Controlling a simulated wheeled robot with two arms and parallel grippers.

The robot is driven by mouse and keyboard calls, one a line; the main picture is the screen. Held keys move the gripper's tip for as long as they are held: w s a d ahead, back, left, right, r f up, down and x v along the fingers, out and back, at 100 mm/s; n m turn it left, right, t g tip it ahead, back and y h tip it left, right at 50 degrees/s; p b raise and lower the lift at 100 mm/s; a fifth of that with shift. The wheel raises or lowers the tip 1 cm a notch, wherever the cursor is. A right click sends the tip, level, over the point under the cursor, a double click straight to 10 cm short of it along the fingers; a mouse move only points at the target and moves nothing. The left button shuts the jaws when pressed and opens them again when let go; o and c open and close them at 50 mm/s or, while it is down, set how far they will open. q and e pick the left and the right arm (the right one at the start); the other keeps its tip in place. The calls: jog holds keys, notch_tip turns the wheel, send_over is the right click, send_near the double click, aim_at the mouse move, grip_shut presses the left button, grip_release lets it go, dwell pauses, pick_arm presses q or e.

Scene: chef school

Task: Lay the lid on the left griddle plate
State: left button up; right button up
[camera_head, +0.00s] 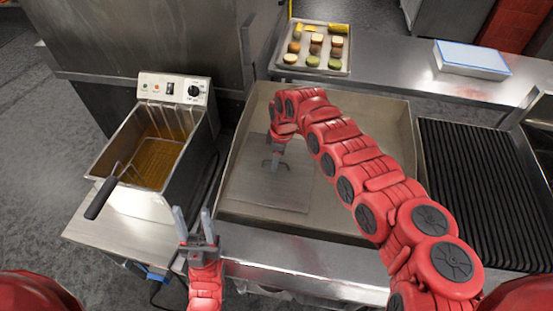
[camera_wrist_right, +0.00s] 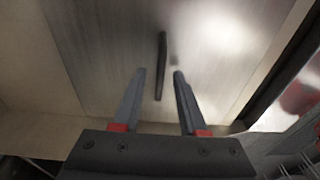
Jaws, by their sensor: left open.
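The lid (camera_head: 268,190) is a flat, square metal plate with a dark bar handle (camera_wrist_right: 161,48). It lies in the left part of the shallow griddle (camera_head: 345,224), and it fills most of the right wrist view (camera_wrist_right: 95,45). My right gripper (camera_head: 274,163) is over the lid at its handle. In the right wrist view its two fingers (camera_wrist_right: 159,74) are apart, with the handle showing between them and clear of both. My left gripper (camera_head: 193,225) is open and empty in front of the griddle, near the fryer. My right arm hides part of the griddle.
A fryer (camera_head: 143,202) with a basket and black handle stands left of the griddle. A ribbed grill (camera_head: 480,190) is at the right. Behind are a food tray (camera_head: 283,68) and a blue-white box (camera_head: 470,58) on a steel counter.

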jog(key=shift+r, duration=0.1)
jog(key=shift+w+r, duration=0.1)
jog(key=shift+r, duration=0.15)
notch_tip(320, 180, up, 12)
jog(key=d+b, duration=0.1)
jog(key=b, duration=0.2)
jog(key=shift+s+d+f, duration=0.2)
jog(key=shift+s+f, duration=0.05)
